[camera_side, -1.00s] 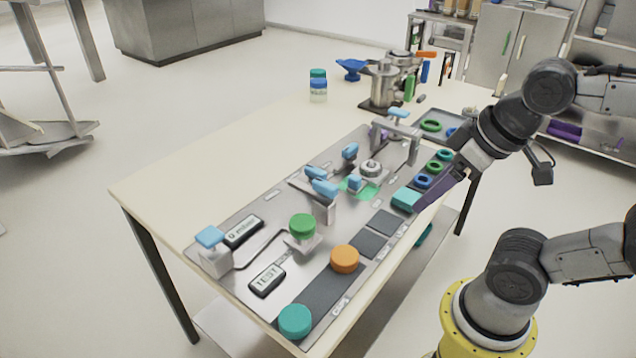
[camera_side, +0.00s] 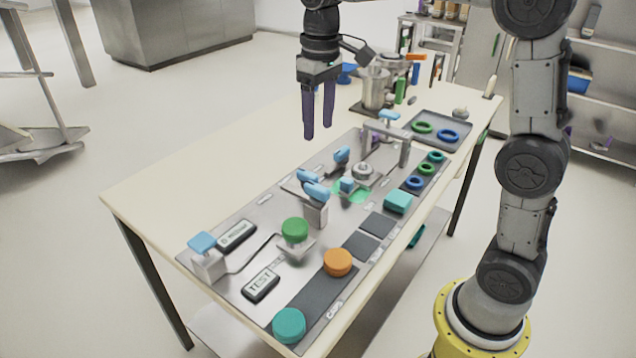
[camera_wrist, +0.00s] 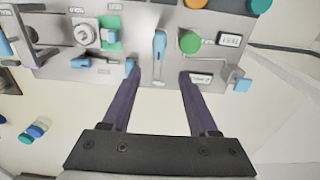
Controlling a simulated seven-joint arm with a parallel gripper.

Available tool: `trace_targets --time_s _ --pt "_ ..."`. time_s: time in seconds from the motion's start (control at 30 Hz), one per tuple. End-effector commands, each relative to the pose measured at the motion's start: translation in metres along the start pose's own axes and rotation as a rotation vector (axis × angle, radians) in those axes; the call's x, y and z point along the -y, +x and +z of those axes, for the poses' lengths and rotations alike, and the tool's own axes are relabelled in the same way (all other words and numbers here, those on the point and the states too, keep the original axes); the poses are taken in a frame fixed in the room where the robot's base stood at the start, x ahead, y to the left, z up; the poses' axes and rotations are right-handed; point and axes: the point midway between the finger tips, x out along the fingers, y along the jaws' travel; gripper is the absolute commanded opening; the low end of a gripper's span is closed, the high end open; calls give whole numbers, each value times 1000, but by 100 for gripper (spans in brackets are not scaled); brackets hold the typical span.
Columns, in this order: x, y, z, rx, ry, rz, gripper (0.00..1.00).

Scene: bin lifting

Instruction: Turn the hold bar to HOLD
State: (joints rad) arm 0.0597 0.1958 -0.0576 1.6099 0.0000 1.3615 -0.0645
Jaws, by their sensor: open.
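Several blue-handled controls stand on the grey panel (camera_side: 270,205), and I cannot read which one is marked HOLD. One blue lever (camera_side: 317,192) sits on a grey post at mid panel; it also shows in the wrist view (camera_wrist: 159,45), pointing toward the gap between my fingers. A second blue handle (camera_side: 307,177) is close beside it, and a third (camera_side: 341,155) lies further back. My gripper (camera_side: 318,131) points down, open and empty, above the panel's back side. In the wrist view my gripper (camera_wrist: 159,75) has its fingers either side of the lever's line, apparently touching nothing.
A green knob (camera_side: 295,229), an orange knob (camera_side: 338,262) and a teal knob (camera_side: 289,325) stand at the near end. A grey arch (camera_side: 404,150) rises at the far end, near a tray (camera_side: 460,125) with rings. The table's left side is clear.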

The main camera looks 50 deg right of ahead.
Motion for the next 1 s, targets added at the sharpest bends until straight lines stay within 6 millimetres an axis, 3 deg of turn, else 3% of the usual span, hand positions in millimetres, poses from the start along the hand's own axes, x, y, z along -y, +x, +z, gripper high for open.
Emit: trace_targets --time_s 0.27,0.7,1.0 --pt "-2 28 -2 36 5 -2 60" --pt "-2 111 1 37 5 -1 60" --pt "-2 146 2 33 5 -1 60"
